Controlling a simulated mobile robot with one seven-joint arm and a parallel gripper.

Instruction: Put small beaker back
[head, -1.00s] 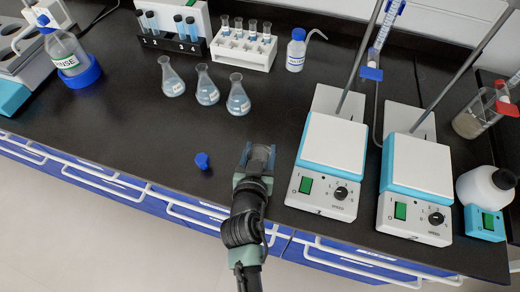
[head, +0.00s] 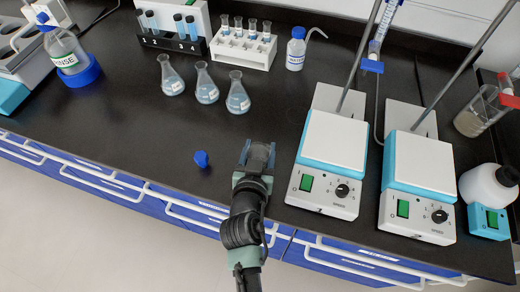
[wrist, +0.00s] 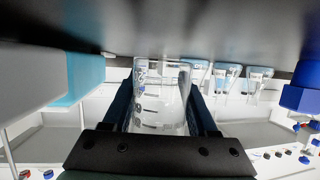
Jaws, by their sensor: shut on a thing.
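A small clear glass beaker (wrist: 160,100) with printed graduations is between the two dark fingers of my gripper (head: 258,150) in the wrist view. The gripper is shut on it. The wrist view is upside down, with the dark bench at the top. In the head view the gripper is low over the front part of the bench, left of the nearer hotplate, and the beaker is hard to make out there. I cannot tell whether the beaker touches the bench.
Two hotplate stirrers (head: 334,145) (head: 422,170) stand to the right. A small blue cap (head: 201,159) lies left of the gripper. Several conical flasks (head: 207,88) stand behind, before a white rack (head: 243,50). The bench between gripper and flasks is clear.

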